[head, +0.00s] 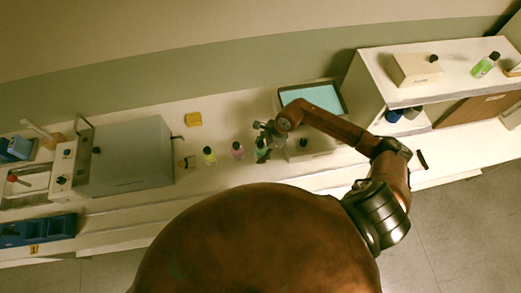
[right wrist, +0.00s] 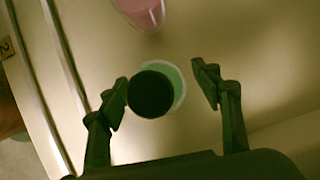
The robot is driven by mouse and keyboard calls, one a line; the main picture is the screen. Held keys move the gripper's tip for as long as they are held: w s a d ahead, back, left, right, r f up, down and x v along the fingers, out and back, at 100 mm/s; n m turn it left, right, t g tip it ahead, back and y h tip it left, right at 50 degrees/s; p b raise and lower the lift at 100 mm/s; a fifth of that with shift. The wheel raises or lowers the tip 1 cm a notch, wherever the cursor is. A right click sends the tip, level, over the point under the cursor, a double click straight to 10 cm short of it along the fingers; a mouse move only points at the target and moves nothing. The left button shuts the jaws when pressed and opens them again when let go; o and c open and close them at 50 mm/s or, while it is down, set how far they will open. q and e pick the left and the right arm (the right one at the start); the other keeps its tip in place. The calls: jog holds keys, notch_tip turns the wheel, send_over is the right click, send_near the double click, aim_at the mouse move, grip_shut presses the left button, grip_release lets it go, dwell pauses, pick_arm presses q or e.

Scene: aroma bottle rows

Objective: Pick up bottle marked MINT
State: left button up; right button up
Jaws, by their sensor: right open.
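A green bottle with a dark cap (head: 262,156) stands on the counter, at the right end of a short row. Its label cannot be read, so I cannot tell whether it says MINT. My right gripper (head: 268,133) is over this bottle. In the right wrist view, the gripper (right wrist: 160,91) is open, and the green bottle (right wrist: 178,82) is seen from above between its fingers, its cap close to the left finger. My left gripper is not in view.
A teal-topped tray (head: 318,98) and a pale box (head: 308,147) are to the right. Another green bottle (head: 486,65) lies on the raised shelf (head: 450,58).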

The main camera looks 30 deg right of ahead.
jog(key=shift+c, duration=0.6)
jog(key=c, duration=1.3)
jog(key=shift+r, duration=0.2)
jog(key=shift+w+r, duration=0.1)
jog(key=shift+r, duration=0.5)
jog(key=s+d+r+b, duration=0.2)
jog(key=s+d+r, duration=0.6)
jog(key=d+r, duration=0.3)
jog(key=shift+s+r, duration=0.25)
jog(key=shift+s, duration=0.15)
